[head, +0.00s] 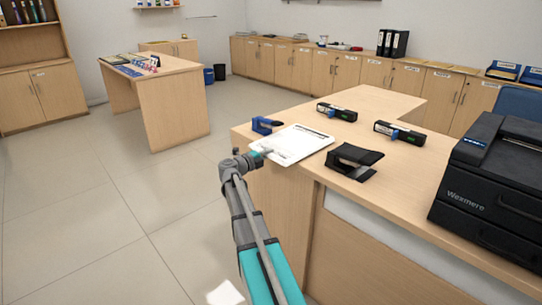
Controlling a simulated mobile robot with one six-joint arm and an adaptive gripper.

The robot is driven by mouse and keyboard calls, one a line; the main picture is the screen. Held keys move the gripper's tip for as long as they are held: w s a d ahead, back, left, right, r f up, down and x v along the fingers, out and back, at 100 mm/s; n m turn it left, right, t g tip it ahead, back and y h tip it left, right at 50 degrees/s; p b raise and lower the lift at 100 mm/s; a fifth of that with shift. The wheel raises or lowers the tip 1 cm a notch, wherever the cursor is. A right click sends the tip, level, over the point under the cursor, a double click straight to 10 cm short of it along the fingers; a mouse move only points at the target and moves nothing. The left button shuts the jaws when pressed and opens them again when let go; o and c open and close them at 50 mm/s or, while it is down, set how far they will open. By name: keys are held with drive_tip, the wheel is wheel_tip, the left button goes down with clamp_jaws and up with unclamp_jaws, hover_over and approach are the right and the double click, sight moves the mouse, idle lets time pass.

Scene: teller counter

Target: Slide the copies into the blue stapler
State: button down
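The copies (297,146) are a white sheet or thin stack at the counter's left edge, seemingly lying flat. The blue stapler (264,125) stands just beyond them at the far left corner, close to their back left edge. My gripper (264,152) is at the near left edge of the copies, over the counter's edge. The fingers are small and partly hidden by my wrist, so I cannot tell whether they are open, shut or gripping the paper.
A black desk device (354,162) sits right of the copies. Two dark devices with blue parts, one at the back (337,111) and one farther right (399,132), stand behind. A black printer (492,190) fills the right end. The counter (375,105) has bare room at the back.

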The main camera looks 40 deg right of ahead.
drive_tip(key=shift+w+a, duration=0.1)
drive_tip(key=shift+w, duration=1.1)
drive_tip(key=shift+f+b, duration=0.35)
drive_tip(key=c, duration=0.7)
unclamp_jaws()
drive_tip(key=shift+a, duration=0.25)
drive_tip(key=a, duration=0.7)
drive_tip(key=s+a, duration=0.1)
drive_tip(key=a, duration=0.3)
drive_tip(key=shift+a, duration=0.3)
drive_tip(key=shift+w, duration=0.1)
